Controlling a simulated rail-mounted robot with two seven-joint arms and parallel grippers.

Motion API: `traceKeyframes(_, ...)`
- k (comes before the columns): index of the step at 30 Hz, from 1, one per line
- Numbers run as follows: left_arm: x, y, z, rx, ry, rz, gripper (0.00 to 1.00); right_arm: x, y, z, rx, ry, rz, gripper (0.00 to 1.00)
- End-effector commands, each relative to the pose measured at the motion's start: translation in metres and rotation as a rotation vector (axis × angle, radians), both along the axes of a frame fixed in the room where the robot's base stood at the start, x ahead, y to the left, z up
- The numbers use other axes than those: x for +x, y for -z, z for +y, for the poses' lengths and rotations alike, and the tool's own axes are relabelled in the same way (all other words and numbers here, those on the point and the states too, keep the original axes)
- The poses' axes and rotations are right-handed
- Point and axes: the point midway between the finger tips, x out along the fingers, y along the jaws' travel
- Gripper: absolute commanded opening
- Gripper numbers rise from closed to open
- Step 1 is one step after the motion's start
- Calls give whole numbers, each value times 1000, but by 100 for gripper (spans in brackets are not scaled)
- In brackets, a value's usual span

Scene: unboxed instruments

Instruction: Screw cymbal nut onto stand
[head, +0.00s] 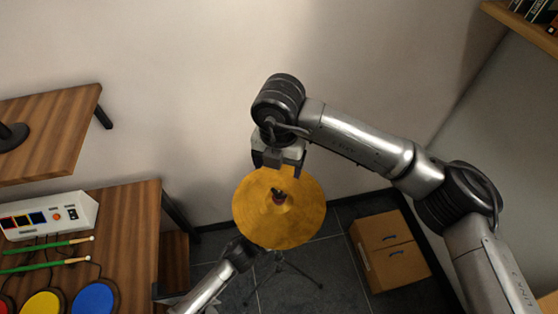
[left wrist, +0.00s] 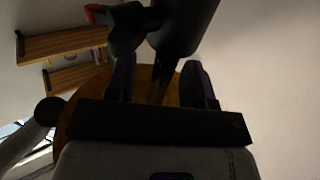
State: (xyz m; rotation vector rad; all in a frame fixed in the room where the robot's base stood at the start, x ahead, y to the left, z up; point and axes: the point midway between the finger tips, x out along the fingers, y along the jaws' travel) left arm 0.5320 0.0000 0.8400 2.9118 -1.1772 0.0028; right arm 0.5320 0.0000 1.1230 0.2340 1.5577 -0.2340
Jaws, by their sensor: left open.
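The gold cymbal (head: 305,215) sits on its thin dark stand (head: 279,262), whose legs spread on the floor. A small dark and reddish piece (head: 279,196) shows at the cymbal's centre; I cannot tell whether it is the nut. My right gripper (head: 278,160) hangs just above and behind the cymbal's far edge; its jaws are unclear. My left arm reaches in from below, its gripper (head: 246,252) partly hidden by the cymbal's near-left edge. In the left wrist view the left gripper (left wrist: 158,85) has its fingers apart, with a dark shaft between or behind them and the cymbal (left wrist: 85,95) beyond.
A wooden table (head: 135,225) at left holds a white control box (head: 50,217), green sticks (head: 45,255) and coloured pads (head: 92,297). A higher wooden table (head: 55,120) is behind it. A cardboard box (head: 390,250) stands on the floor at right. A shelf (head: 525,25) is at upper right.

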Motion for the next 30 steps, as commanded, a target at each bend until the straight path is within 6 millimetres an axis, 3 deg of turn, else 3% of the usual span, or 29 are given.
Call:
traceKeyframes(11, -10, 1, 10, 2, -1, 4, 48, 0, -3, 0, 0, 0, 0, 78)
traceKeyframes(21, -58, 1, 56, 1, 0, 4, 48, 0, -12, 0, 0, 0, 0, 78)
traceKeyframes(30, -89, 1, 86, 1, -1, 2, 48, 0, -15, 0, 0, 0, 0, 78)
